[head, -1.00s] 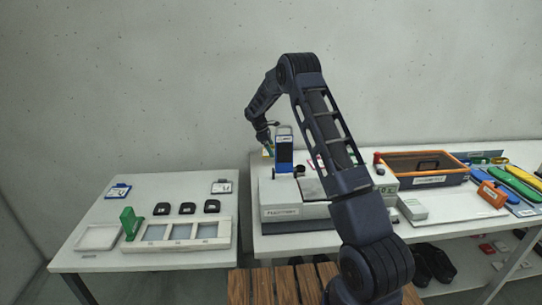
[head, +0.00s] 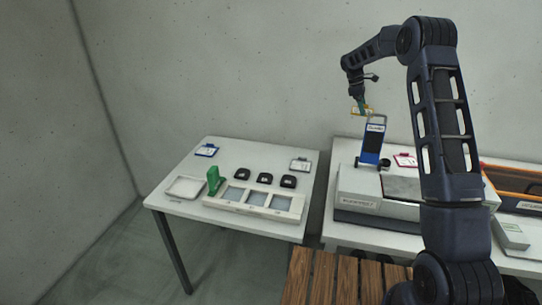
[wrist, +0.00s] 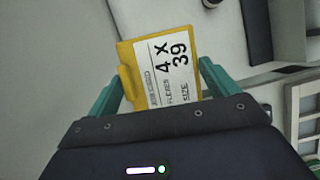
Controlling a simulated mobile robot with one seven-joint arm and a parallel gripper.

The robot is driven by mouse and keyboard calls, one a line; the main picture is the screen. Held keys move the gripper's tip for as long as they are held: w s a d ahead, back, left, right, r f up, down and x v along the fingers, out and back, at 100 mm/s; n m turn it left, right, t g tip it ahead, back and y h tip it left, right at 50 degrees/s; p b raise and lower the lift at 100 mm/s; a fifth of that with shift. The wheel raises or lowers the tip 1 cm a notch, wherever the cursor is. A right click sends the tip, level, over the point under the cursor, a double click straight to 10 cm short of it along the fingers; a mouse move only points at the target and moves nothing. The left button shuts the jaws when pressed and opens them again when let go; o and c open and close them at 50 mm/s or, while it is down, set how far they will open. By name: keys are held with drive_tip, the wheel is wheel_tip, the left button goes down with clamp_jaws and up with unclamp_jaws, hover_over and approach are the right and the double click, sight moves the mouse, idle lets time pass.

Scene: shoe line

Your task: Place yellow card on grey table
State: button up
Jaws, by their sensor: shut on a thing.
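The yellow card (wrist: 127,62) is in my gripper (wrist: 162,84) in the wrist view, between the two green fingers. Its white label reads "4 x 39" and faces the camera. In the head view my gripper (head: 356,101) holds the card (head: 362,111) in the air, just above and left of a blue upright device (head: 372,141). A light grey table (head: 183,165) stands at left, apart from the card. I cannot tell for certain whether it or the right-hand table is the one named.
The left table carries a blue-clipped card (head: 206,150), another clipped card (head: 300,165), several black pieces (head: 264,178), a green bracket (head: 213,180), a white tray (head: 185,188) and a framed panel (head: 255,200). The right table (head: 362,237) holds a machine. A wooden slatted surface (head: 335,275) is in front.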

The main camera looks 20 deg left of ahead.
drive_tip(key=a+f+n+t, duration=0.2)
drive_tip(key=a+n, duration=0.2)
drive_tip(key=a, duration=0.8)
drive_tip(key=n+t+y, duration=0.3)
drive_tip(key=n+y, duration=0.2)
drive_tip(key=n, duration=1)
hover_over(252, 157)
drive_tip(key=s, duration=0.2)
wheel_tip(252, 157, down, 4)
drive_tip(key=f, duration=1.9)
drive_tip(key=shift+w+d+f, duration=0.15)
drive_tip(key=shift+w+f, duration=0.05)
drive_tip(key=shift+f, duration=0.2)
drive_tip(key=o, duration=0.9)
drive_tip(key=shift+f, duration=0.15)
drive_tip(key=shift+o, duration=0.2)
drive_tip(key=v, duration=1.2)
drive_tip(key=shift+a, duration=0.2)
